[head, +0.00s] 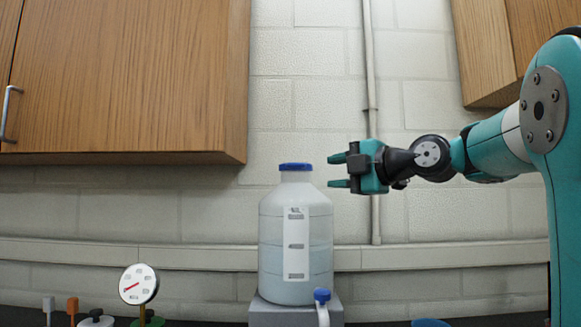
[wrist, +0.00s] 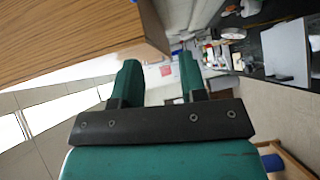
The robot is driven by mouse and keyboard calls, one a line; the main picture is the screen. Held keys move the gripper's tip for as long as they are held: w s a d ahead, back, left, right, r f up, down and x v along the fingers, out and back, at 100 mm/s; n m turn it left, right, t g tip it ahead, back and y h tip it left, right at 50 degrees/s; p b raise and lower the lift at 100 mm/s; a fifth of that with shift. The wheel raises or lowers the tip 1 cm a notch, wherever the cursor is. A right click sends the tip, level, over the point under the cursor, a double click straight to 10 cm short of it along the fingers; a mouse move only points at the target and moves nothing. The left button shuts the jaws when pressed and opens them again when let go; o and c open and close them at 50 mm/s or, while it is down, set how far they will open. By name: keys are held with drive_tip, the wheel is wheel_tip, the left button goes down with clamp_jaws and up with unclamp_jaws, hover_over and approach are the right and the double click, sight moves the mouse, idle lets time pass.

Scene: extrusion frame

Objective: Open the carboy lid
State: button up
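The carboy (head: 270,232) is a pale translucent bottle standing upright on a grey block, with a white label strip on its front. Its blue lid (head: 296,166) sits on the neck. My gripper (head: 333,171) is to the right of the lid at about its height, pointing left, apart from it. Its two teal fingers are spread with nothing between them. The fingers also show spread and empty in the wrist view (wrist: 160,82). I cannot make out the carboy in the wrist view.
A wooden cabinet (head: 130,75) hangs at the upper left, and another (head: 490,50) at the upper right. A vertical pipe (head: 371,100) runs up the wall behind my gripper. A blue-capped spout (head: 322,297) is at the block's front. A round gauge (head: 138,284) stands lower left.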

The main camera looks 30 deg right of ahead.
sight(293, 164)
drive_tip(key=shift+n+t+h, duration=0.3)
drive_tip(key=shift+n, duration=0.4)
drive_tip(key=w+r+p, duration=0.1)
drive_tip(key=w+p, duration=0.1)
drive_tip(key=w, duration=0.2)
drive_tip(key=w+r+p, duration=0.1)
drive_tip(key=w+p, duration=0.2)
drive_tip(key=w, duration=0.2)
drive_tip(key=w+p, duration=0.2)
drive_tip(key=w, duration=0.3)
drive_tip(key=shift+w+a+r+p, duration=0.2)
drive_tip(key=shift+a+r+p, duration=0.1)
drive_tip(key=shift+a+r, duration=0.1)
drive_tip(key=shift+w+f, duration=0.2)
drive_tip(key=shift+w, duration=0.55)
drive_tip(key=shift+c, duration=0.5)
clamp_jaws()
